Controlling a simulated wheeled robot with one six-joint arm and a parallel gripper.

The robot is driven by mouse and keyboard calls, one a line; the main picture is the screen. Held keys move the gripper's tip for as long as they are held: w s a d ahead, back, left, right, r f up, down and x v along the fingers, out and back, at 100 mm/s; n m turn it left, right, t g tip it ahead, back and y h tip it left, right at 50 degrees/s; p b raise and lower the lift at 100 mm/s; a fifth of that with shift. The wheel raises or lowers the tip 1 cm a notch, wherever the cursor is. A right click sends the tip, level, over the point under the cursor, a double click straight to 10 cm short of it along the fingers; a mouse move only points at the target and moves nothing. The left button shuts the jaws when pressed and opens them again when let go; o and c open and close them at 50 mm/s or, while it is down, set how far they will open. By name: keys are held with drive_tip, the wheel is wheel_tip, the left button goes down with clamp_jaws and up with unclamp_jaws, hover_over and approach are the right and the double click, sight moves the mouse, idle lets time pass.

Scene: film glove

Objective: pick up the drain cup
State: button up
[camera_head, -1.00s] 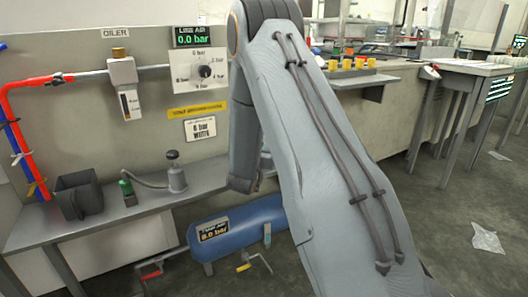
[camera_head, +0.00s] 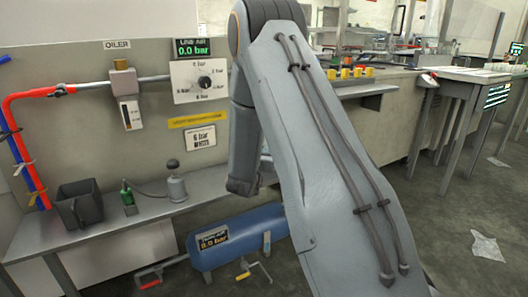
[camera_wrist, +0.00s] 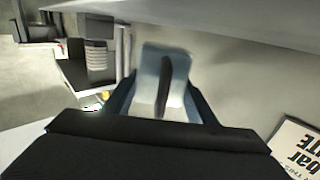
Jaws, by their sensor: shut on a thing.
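In the wrist view my gripper (camera_wrist: 165,105) is shut on a pale, blocky cup-like thing, which looks like the drain cup (camera_wrist: 152,62). A dark strip runs down the middle of its near face. It is held clear of the wall panel behind it. Its base and contents cannot be made out. In the head view my forearm hides the gripper and the held thing.
A dark grey square container (camera_head: 93,211), a small green bottle (camera_head: 127,192) and a grey pot (camera_head: 176,187) stand on the shelf (camera_head: 150,211) along the panel. A blue tank (camera_head: 255,228) lies below. A sign (camera_wrist: 294,150) is close at lower right in the wrist view.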

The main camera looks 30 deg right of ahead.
wheel_tip(320, 180, up, 5)
drive_tip(key=shift+f+p, duration=0.1)
drive_tip(key=shift+p, duration=0.55)
drive_tip(key=s+p, duration=0.2)
drive_tip(key=s, duration=1.7)
drive_tip(key=shift+s+d+f+p, duration=0.2)
drive_tip(key=shift+s+d+p, duration=0.1)
drive_tip(key=shift+d, duration=0.05)
